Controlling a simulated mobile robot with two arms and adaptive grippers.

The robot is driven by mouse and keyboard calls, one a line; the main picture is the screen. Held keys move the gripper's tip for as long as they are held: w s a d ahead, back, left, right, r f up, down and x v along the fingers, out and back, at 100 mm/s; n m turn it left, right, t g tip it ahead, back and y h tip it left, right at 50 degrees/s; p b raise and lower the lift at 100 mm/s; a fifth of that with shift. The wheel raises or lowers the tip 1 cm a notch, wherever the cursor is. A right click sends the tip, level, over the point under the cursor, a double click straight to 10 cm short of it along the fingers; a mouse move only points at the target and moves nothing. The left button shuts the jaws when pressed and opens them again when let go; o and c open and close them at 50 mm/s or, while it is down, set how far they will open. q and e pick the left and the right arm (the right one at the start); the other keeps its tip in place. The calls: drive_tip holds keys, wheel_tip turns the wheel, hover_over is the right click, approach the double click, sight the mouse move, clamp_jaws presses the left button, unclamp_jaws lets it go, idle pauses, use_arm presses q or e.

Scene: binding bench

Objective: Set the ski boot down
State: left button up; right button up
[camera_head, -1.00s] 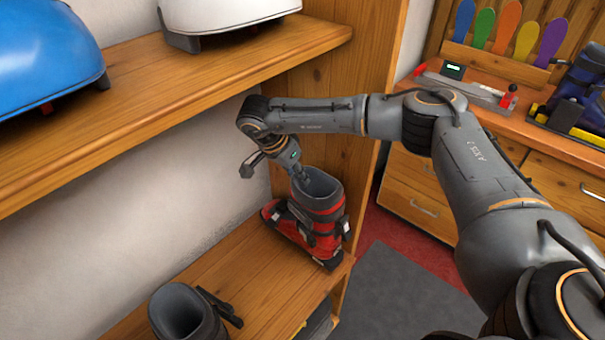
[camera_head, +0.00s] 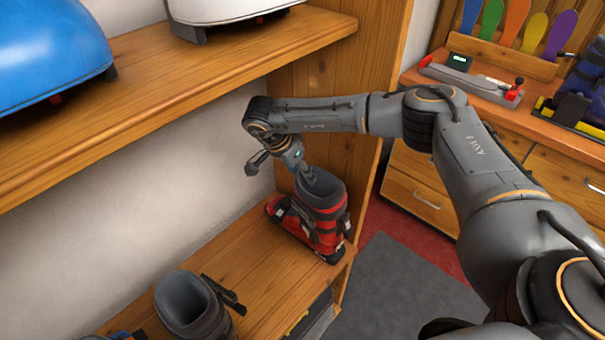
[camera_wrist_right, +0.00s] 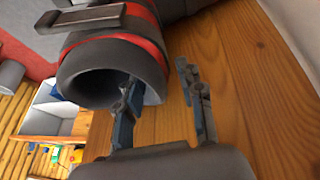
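The red and black ski boot (camera_head: 318,218) stands upright on the lower wooden shelf (camera_head: 247,250), at its right end by the side panel. My right gripper (camera_head: 306,180) is at the top of the boot's cuff. In the right wrist view the boot (camera_wrist_right: 115,58) shows its dark open cuff. The right gripper (camera_wrist_right: 160,88) is open there, with one finger at the cuff opening and the other outside it over bare wood. A gap shows between the outer finger and the cuff. My left gripper is out of view.
A dark grey boot (camera_head: 190,304) stands nearer on the same shelf. The upper shelf (camera_head: 200,72) overhangs, bearing a blue helmet (camera_head: 50,50) and a white one (camera_head: 222,10). A drawer bench (camera_head: 428,190) stands at right. Bare shelf lies between the boots.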

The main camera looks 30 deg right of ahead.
drive_tip(key=b+v, duration=0.1)
drive_tip(key=v, duration=0.6)
drive_tip(key=shift+f, duration=0.1)
